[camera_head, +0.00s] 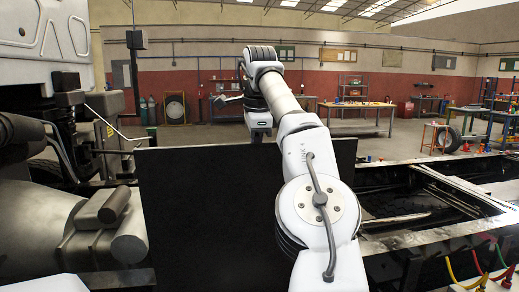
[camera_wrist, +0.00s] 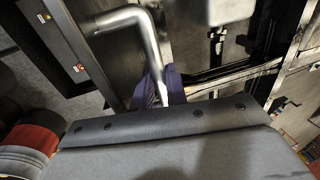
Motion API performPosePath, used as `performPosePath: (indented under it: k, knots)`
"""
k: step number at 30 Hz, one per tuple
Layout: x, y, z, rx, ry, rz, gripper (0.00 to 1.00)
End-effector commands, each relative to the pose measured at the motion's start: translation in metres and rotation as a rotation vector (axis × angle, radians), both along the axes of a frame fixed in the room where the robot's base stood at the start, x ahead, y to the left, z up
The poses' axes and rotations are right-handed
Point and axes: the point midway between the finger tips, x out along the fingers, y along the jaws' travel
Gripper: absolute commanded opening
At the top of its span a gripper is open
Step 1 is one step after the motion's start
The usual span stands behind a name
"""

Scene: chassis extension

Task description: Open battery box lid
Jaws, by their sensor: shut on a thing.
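A large flat black panel (camera_head: 225,220), which looks like the battery box lid, stands raised in the middle of the head view. My arm reaches over it. My wrist (camera_head: 258,122) points down behind its top edge, so the fingers are hidden there. In the wrist view my gripper (camera_wrist: 162,90) has its dark blue fingers closed around the end of a bent, shiny metal bar (camera_wrist: 146,38), which looks like a handle. Where the bar joins the lid is not clear.
A white truck cab (camera_head: 45,40) and large tanks (camera_head: 50,220) stand close on the left. The open chassis frame (camera_head: 430,200) is on the right, with coloured hoses (camera_head: 475,265) in front. Workbenches (camera_head: 355,118) are far back, with open floor before them.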

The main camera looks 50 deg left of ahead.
Motion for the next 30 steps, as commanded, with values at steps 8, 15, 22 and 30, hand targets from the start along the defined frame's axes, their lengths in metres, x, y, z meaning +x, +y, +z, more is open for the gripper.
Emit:
performPosePath:
  k: [8,15,22,30]
  knots:
    - [0.0015,0.0027,-0.0027,0.005,-0.005,0.000,0.00]
    - [0.0011,0.0018,-0.0007,0.006,-0.004,0.000,0.36]
    - [0.0009,0.0012,0.0003,0.006,-0.004,-0.001,0.36]
    - [0.0042,-0.0048,0.0011,0.005,-0.005,-0.001,0.36]
